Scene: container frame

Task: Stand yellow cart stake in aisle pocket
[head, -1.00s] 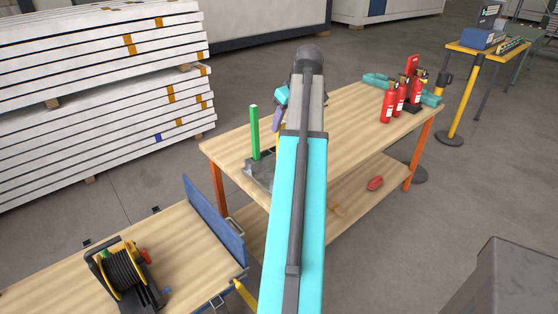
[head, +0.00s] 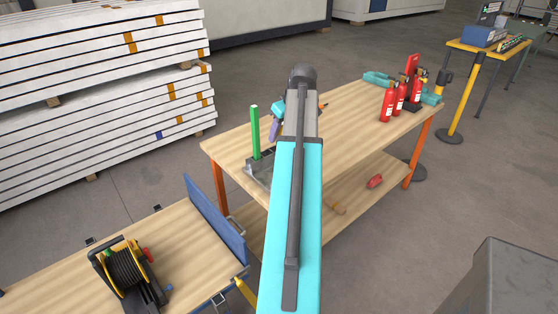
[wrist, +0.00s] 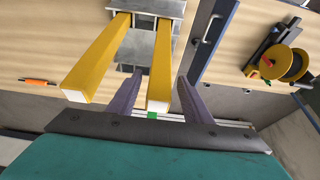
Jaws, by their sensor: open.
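In the wrist view, two yellow stakes with white end faces rise from a grey metal holder (wrist: 172,8). One yellow stake (wrist: 159,85) lies between the purple fingers of my gripper (wrist: 160,73), which are open and spaced off it on both sides. The other yellow stake (wrist: 98,60) is outside the left finger. In the head view, a green stake (head: 255,132) stands upright in the holder (head: 257,173) on the wooden bench. My arm hides the yellow stakes there; a purple finger (head: 274,130) shows. The aisle pocket cannot be made out.
A blue-panelled cart (head: 214,222) with a black and yellow cable reel (head: 127,270) stands at lower left. Red fire extinguishers (head: 398,97) occupy the bench's far end. An orange-handled tool (wrist: 40,82) lies on the bench. White stacked panels (head: 90,110) stand behind.

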